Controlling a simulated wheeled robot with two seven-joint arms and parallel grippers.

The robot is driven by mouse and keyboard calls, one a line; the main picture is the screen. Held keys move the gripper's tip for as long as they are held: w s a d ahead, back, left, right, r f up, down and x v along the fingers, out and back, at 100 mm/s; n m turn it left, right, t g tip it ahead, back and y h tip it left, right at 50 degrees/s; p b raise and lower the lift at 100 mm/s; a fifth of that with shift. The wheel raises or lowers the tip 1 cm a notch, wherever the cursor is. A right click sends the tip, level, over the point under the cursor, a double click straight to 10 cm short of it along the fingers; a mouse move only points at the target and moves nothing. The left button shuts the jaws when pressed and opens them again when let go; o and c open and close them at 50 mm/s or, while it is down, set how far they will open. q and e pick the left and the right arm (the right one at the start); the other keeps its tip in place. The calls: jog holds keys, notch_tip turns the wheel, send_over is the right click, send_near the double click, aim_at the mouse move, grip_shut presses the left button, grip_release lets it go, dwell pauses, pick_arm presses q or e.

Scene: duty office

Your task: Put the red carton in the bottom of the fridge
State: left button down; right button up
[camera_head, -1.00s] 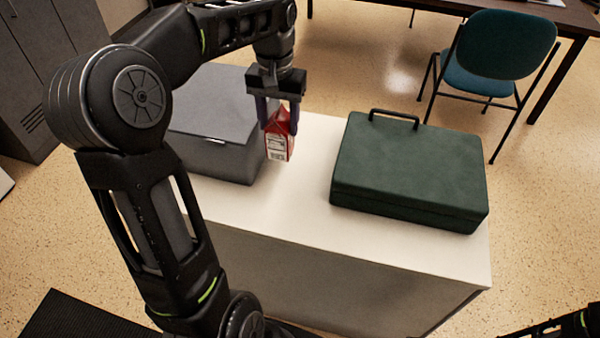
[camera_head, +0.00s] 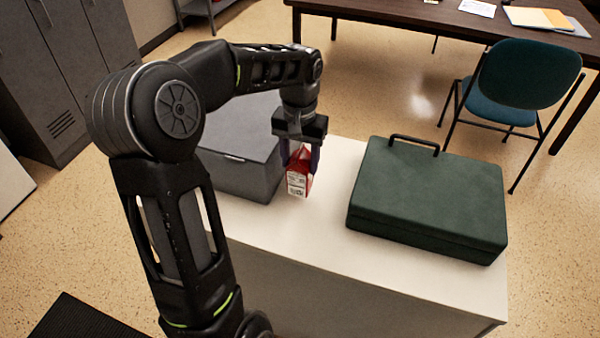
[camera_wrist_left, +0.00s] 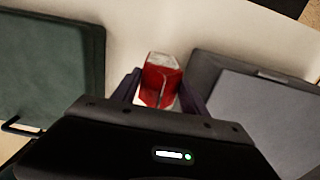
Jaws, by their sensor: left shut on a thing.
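The red carton (camera_head: 298,177) has a white label panel on its side and stands upright between the grey box and the green case. My left gripper (camera_head: 301,158) points down from above and is shut on the upper part of the carton. In the left wrist view the carton (camera_wrist_left: 160,83) sits between the two dark fingers (camera_wrist_left: 157,92). I cannot tell whether its base touches the white top. No fridge can be made out in these views. My right gripper is not in view.
The white counter top (camera_head: 330,240) carries a grey box (camera_head: 240,170) close left of the carton and a green case (camera_head: 430,200) with a handle to its right. A teal chair (camera_head: 525,80), a dark desk (camera_head: 400,18) and grey lockers (camera_head: 45,75) stand beyond.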

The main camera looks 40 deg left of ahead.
aim_at(300, 174)
pick_arm(q)
jog(key=shift+f, duration=2.2)
jog(key=shift+f, duration=0.15)
jog(key=c, duration=0.6)
grip_release()
notch_tip(300, 174, up, 12)
jog(key=shift+r, duration=0.15)
jog(key=shift+c, duration=0.3)
